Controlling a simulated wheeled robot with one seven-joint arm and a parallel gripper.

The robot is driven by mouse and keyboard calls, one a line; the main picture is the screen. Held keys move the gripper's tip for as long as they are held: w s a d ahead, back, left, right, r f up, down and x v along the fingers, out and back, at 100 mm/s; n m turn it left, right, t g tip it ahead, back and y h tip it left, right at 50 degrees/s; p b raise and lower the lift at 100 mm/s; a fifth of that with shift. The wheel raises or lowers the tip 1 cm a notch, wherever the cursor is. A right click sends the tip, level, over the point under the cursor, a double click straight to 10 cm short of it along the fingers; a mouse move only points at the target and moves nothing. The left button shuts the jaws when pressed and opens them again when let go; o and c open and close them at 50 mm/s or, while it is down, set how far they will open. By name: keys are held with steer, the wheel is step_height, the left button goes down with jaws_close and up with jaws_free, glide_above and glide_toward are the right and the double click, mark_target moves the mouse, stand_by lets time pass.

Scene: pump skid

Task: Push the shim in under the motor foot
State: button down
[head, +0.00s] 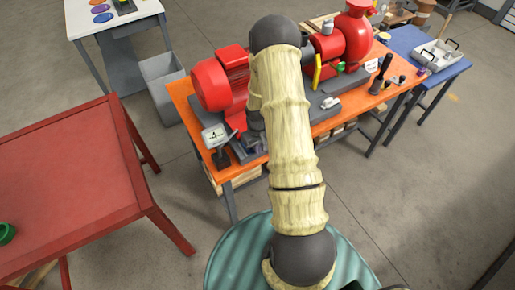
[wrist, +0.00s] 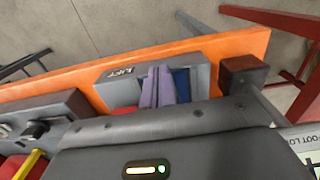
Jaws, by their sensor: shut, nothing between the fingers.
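The red motor (head: 222,80) sits at the left end of the pump skid on the orange bench (head: 180,92). My gripper (head: 258,146) is low beside the motor, mostly behind my arm in the head view. In the wrist view my gripper (wrist: 161,78) shows two pale purple fingers pressed together, with nothing between them. They lie over a grey tray or frame marked LIFT (wrist: 122,74), with red and blue areas beside them. I cannot make out the shim or the motor foot; my arm and the gripper body hide that area.
A display reading about -4 (head: 214,136) stands at the bench's left front corner; part of it shows at right in the wrist view (wrist: 304,143). A brown block (wrist: 243,72) is close beside the fingers. A red table (head: 75,180) stands left, with open floor between.

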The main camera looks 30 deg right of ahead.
steer(key=w+b, duration=0.1)
steer(key=w, duration=0.3)
steer(key=shift+w+a, duration=0.15)
steer(key=shift+w, duration=0.05)
steer(key=shift+s, duration=0.2)
steer(key=shift+s, duration=0.25)
steer(key=s, duration=0.2)
steer(key=shift+s, duration=0.35)
step_height(320, 180, up, 10)
steer(key=b, duration=0.3)
steer(key=shift+s+d, duration=0.2)
steer(key=shift+s, duration=0.1)
steer(key=shift+a, duration=0.1)
